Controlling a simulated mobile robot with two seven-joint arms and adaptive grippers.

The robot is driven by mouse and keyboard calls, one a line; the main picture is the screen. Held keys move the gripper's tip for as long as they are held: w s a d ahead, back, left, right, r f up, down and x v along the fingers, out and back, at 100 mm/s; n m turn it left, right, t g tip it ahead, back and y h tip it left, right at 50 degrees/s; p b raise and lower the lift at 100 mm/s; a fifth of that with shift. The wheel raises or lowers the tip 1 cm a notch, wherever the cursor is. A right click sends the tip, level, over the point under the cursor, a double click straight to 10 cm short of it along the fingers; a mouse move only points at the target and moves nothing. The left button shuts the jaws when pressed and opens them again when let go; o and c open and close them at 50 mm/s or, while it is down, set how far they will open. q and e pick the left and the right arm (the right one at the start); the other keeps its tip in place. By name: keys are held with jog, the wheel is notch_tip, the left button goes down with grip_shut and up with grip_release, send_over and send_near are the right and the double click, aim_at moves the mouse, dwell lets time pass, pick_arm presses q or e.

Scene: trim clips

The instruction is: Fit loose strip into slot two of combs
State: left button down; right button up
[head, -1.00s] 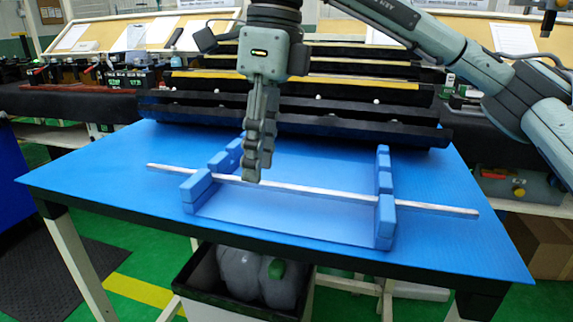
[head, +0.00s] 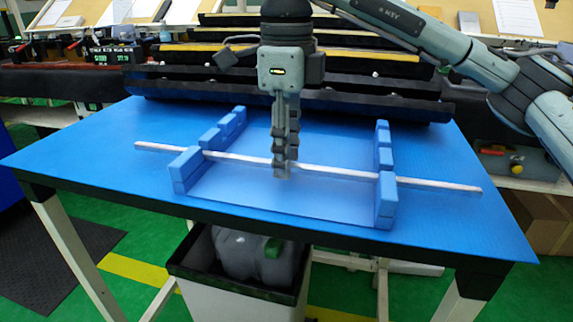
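The loose strip (head: 335,172) is a long, thin, pale bar lying across two blue toothed combs. Its ends stick out past both. At the left comb (head: 184,172) it crosses just behind the front tooth; at the right comb (head: 386,200) it also crosses near the front tooth. Whether it is fully seated I cannot tell. My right gripper (head: 285,165) points down at mid-strip, between the combs. Its fingers are seen edge-on, overlap, and cover a short piece of the strip, so their opening and any grip are hidden. My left gripper is out of view.
The combs stand on a blue table (head: 90,170) with free surface left and right. Long black racks (head: 350,98) line its back edge. A bin (head: 235,300) with grey and green items stands below the front edge.

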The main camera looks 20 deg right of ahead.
grip_shut()
jog(key=shift+r, duration=0.1)
